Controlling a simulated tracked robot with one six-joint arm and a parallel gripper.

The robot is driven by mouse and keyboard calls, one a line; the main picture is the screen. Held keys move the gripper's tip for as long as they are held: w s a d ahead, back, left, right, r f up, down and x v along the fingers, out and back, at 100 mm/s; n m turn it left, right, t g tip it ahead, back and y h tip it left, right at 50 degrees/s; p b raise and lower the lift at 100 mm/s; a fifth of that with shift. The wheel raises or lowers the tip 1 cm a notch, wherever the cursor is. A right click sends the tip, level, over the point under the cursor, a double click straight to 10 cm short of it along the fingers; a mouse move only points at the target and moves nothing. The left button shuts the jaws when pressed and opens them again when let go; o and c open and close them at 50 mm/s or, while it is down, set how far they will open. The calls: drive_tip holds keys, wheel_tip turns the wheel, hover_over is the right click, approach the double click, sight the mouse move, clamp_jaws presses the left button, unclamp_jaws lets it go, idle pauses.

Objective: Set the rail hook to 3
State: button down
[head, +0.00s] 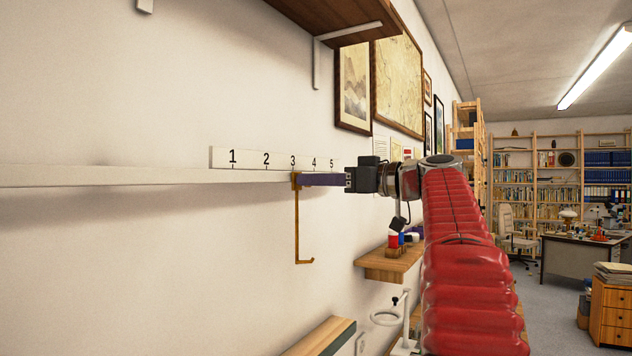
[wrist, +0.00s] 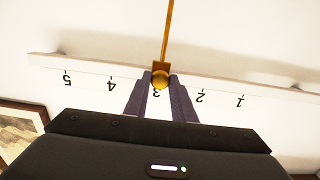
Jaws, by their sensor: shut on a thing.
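The rail hook (head: 297,225) is brass-coloured and hangs from the white rail (head: 110,176), its rod pointing down. A white strip with the numbers 1 to 5 (head: 249,158) runs along the rail. In the head view the hook's slider is under the 3, perhaps a hair to its right. My gripper (wrist: 160,77) is shut on the knob, one purple finger on each side. It reaches in from the right in the head view (head: 300,179).
A wooden shelf (head: 325,14) with white brackets is above the rail. Framed prints (head: 353,88) hang to the right. A small wooden shelf (head: 390,263) with jars sits below my arm. The wall left of the hook is clear.

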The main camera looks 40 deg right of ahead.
drive_tip(key=shift+d, duration=0.1)
drive_tip(key=c, duration=1.5)
unclamp_jaws()
drive_tip(key=shift+s, duration=0.1)
drive_tip(key=v, duration=1.3)
drive_tip(key=shift+s+d, duration=0.2)
drive_tip(key=shift+s, duration=0.1)
